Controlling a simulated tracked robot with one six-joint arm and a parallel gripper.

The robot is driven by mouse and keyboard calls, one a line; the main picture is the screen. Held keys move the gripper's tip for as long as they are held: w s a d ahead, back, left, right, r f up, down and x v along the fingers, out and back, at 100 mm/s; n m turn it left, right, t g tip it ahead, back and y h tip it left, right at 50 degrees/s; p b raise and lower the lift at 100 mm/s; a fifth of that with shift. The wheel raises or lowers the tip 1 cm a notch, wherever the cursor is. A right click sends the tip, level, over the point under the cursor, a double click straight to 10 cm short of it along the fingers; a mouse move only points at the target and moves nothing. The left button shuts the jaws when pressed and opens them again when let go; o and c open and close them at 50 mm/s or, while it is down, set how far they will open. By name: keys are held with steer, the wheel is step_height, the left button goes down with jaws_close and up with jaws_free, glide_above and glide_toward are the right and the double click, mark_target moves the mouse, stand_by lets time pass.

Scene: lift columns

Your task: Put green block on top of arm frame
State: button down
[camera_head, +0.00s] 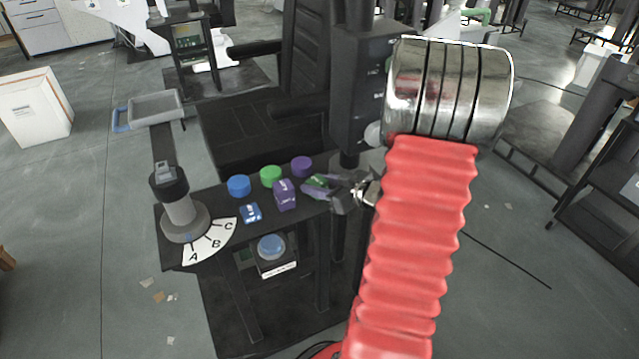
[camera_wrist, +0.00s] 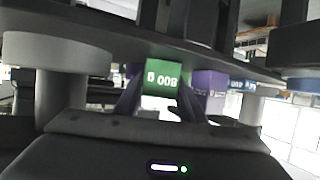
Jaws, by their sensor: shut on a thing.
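The green block (camera_head: 317,182) is between the fingers of my gripper (camera_head: 328,190), at the right end of the black shelf (camera_head: 225,197). In the wrist view the green block (camera_wrist: 165,85) sits between my two fingers, lettering upside down. My gripper is shut on it. I cannot tell whether the block touches the shelf or is just above it. A black lift column with padded arms (camera_head: 292,106) stands behind the shelf. I cannot tell which part is the arm frame.
A purple block (camera_head: 285,195) and a blue block (camera_head: 251,213) stand left of my gripper. Blue (camera_head: 239,186), green (camera_head: 271,176) and purple (camera_head: 302,166) round pieces line the shelf behind them. A lever on a grey base (camera_head: 185,222) with an A-B-C dial stands at the left end.

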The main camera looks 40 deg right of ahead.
steer(key=c, duration=1.2)
jaws_free()
steer(key=shift+o, duration=0.2)
steer(key=shift+s+r, duration=0.25)
steer(key=shift+s, duration=0.15)
steer(key=v, duration=1.1)
steer(key=shift+a, duration=0.1)
